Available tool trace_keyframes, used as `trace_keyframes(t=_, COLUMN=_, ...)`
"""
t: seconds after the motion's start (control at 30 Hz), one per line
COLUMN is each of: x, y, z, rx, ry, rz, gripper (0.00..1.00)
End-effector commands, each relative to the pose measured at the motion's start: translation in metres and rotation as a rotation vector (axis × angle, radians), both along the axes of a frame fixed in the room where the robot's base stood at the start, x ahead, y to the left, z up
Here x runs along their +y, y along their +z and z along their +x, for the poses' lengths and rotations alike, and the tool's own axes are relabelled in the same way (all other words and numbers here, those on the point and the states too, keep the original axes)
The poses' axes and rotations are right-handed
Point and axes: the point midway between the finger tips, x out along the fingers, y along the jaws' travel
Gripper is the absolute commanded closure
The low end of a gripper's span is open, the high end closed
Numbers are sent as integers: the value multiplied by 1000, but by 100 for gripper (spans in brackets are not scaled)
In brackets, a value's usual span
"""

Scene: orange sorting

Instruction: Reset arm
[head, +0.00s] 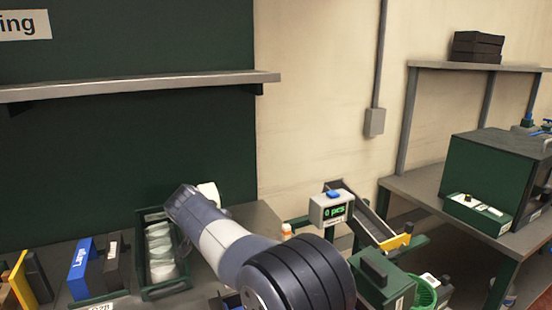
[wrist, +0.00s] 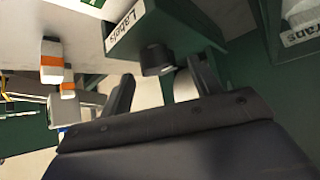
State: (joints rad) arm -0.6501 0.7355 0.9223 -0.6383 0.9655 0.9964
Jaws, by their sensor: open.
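My arm (head: 225,245) reaches up and left across the bench in the head view. Its far end is beside a dark green bin of clear bags, and my gripper's fingers cannot be made out there. In the wrist view my gripper (wrist: 161,68) is open, with its two dark fingers apart. Nothing is held between them. A dark round part (wrist: 156,60) shows beyond the fingertips, by a green box marked "Labels" (wrist: 180,22); whether a finger touches either cannot be told.
The bag bin (head: 148,293), a blue "Large" divider (head: 80,265) and a "0 pcs" counter (head: 333,210) stand on the bench. White-and-orange bottles (wrist: 52,62) are left in the wrist view. A shelf (head: 140,86) runs above. A green machine (head: 495,170) stands right.

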Motion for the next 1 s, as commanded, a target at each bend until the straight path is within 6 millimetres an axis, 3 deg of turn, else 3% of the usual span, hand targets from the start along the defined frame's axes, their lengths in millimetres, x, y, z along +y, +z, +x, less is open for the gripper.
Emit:
trace_keyframes(t=0.07, x=-1, y=-7, z=7, rx=1, ry=-1, rz=-1, gripper=40)
trace_keyframes(t=0.77, x=0, y=-8, z=6, rx=-1, ry=13, rz=1, gripper=40)
trace_keyframes(t=1.0, x=4, y=23, z=-22, rx=-3, ry=3, rz=2, gripper=40)
